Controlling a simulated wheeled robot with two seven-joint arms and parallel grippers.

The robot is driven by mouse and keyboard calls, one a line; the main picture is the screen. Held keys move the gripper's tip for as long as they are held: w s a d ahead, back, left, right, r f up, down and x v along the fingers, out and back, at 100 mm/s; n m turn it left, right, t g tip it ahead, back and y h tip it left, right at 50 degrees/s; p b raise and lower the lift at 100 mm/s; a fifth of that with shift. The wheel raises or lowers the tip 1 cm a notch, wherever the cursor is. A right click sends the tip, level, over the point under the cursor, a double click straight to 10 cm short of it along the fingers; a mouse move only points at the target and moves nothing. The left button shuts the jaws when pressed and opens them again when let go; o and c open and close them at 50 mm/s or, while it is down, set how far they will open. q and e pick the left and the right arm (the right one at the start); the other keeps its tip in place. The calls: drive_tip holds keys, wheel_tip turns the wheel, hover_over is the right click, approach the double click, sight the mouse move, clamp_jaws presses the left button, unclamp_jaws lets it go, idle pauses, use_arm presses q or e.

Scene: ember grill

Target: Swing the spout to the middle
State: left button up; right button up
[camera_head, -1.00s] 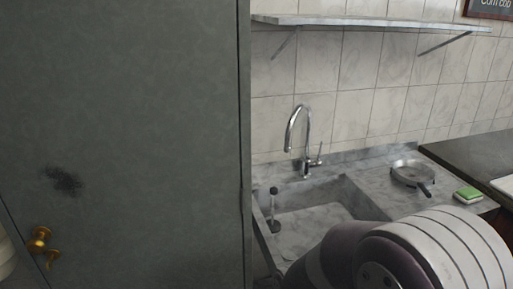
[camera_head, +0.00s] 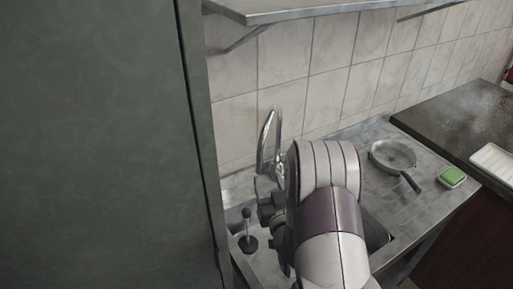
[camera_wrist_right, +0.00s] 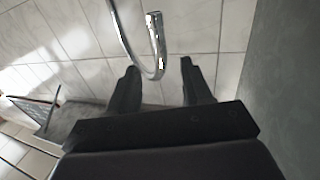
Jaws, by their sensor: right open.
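The chrome tap spout (camera_head: 277,140) curves up behind the sink, against the tiled wall, in the head view. Its base and lever are hidden behind my right arm. My right gripper (camera_head: 266,188) is just in front of the tap, partly hidden by its own arm. In the right wrist view the spout (camera_wrist_right: 153,40) shows as a U-shaped bend, and my open right gripper (camera_wrist_right: 159,68) has one finger on each side of the bend. I cannot tell whether either finger touches it. My left gripper is out of view.
A tall grey cabinet (camera_head: 100,150) stands close on the left. A metal shelf (camera_head: 300,8) hangs above the tap. A pan (camera_head: 393,155) and a green sponge (camera_head: 452,177) lie on the counter to the right. A dark, round-based upright object (camera_head: 248,243) stands at the sink's left.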

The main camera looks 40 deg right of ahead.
sight(261, 163)
drive_tip(key=p+x, duration=0.1)
drive_tip(key=x, duration=0.4)
drive_tip(key=p+x, duration=0.1)
drive_tip(key=x, duration=0.4)
drive_tip(key=shift+w+d+f, duration=0.15)
drive_tip(key=shift+w+f, duration=0.05)
drive_tip(key=shift+w, duration=0.2)
drive_tip(key=shift+w+d+f+p, duration=0.2)
drive_tip(key=shift+w+p, duration=0.1)
drive_tip(key=shift+w, duration=0.15)
drive_tip(key=shift+s+r, duration=0.1)
clamp_jaws()
